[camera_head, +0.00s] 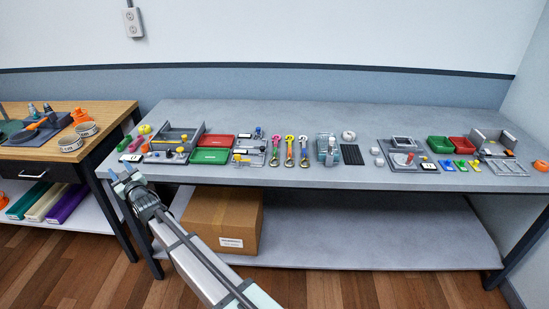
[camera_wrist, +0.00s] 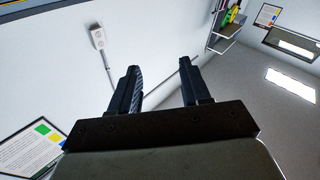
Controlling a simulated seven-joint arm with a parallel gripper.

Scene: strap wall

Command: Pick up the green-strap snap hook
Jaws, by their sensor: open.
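Several small strap pieces with metal hooks lie in a row near the middle of the grey bench in the head view. My gripper (camera_head: 119,177) is at the left front corner of the bench, well left of the hooks. In the wrist view my gripper (camera_wrist: 161,82) is open with nothing between its fingers, and no hook shows there.
The grey bench (camera_head: 330,115) is clear along its back. A red tray (camera_head: 221,140) and a green tray (camera_head: 210,156) lie left of the hooks; a clear blue-grey fixture (camera_head: 327,150) stands just right of them. A cardboard box (camera_head: 225,220) sits on the shelf below.

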